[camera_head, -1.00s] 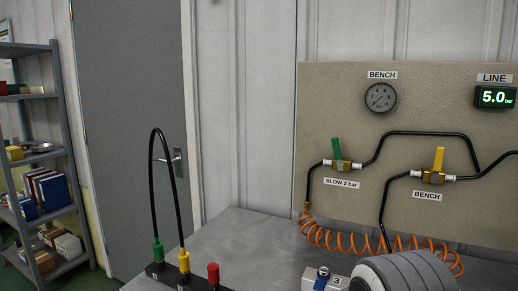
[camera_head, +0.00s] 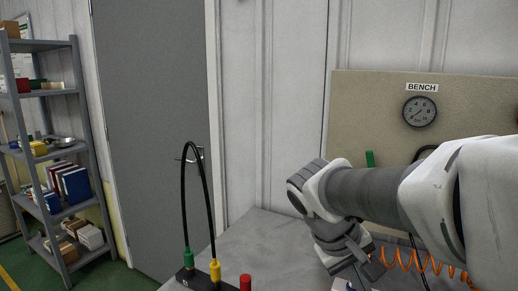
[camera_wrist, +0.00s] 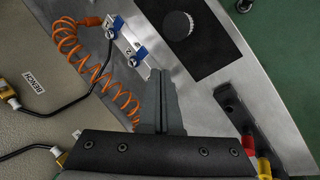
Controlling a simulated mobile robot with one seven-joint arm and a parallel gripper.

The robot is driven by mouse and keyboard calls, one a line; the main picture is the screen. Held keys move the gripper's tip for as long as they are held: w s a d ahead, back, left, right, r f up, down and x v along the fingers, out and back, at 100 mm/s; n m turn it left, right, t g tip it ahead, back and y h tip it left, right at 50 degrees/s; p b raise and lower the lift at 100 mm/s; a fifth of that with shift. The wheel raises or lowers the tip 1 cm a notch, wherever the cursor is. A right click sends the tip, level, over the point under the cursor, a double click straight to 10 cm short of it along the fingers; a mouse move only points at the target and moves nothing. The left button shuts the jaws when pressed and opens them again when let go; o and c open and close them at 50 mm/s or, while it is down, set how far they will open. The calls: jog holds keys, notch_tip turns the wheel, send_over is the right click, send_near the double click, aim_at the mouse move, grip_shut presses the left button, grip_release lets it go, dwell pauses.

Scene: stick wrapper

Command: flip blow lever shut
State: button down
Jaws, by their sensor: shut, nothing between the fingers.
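The blow lever (camera_head: 370,158) is a green handle. In the head view only its upper end shows, upright against the beige panel; my arm hides its valve body and label. In the wrist view I cannot make out the green handle. My gripper (camera_wrist: 160,75) is shut and empty, its two fingers together over the grey bench. In the head view the gripper (camera_head: 372,266) hangs low in front of the panel, below and apart from the visible end of the lever.
The BENCH gauge (camera_head: 420,111) is on the panel. An orange coiled hose (camera_wrist: 72,50) runs beside blue-knobbed fittings (camera_wrist: 126,38). A terminal block with yellow (camera_head: 215,270) and red plugs sits at the bench front. A black cable loop (camera_head: 184,195) rises there.

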jog(key=w+d+r+n+h+p, duration=0.1)
jog(key=w+r+h+p, duration=0.25)
jog(key=w, duration=0.35)
jog(key=w+d+r+h+p, duration=0.1)
jog(key=w+r+h+p, duration=0.3)
jog(key=w, duration=0.3)
jog(key=w+a+r+n+t+h+p, duration=0.25)
jog(key=w+a+h, duration=0.45)
jog(key=w, duration=0.4)
jog(key=s+p+x, duration=0.1)
jog(key=s+x, duration=0.1)
jog(key=x, duration=1.1)
jog(key=shift+s+d+t+p, duration=0.3)
jog(key=shift+d+t+p, duration=0.05)
jog(key=shift+d+p, duration=0.05)
jog(key=shift+y, duration=0.25)
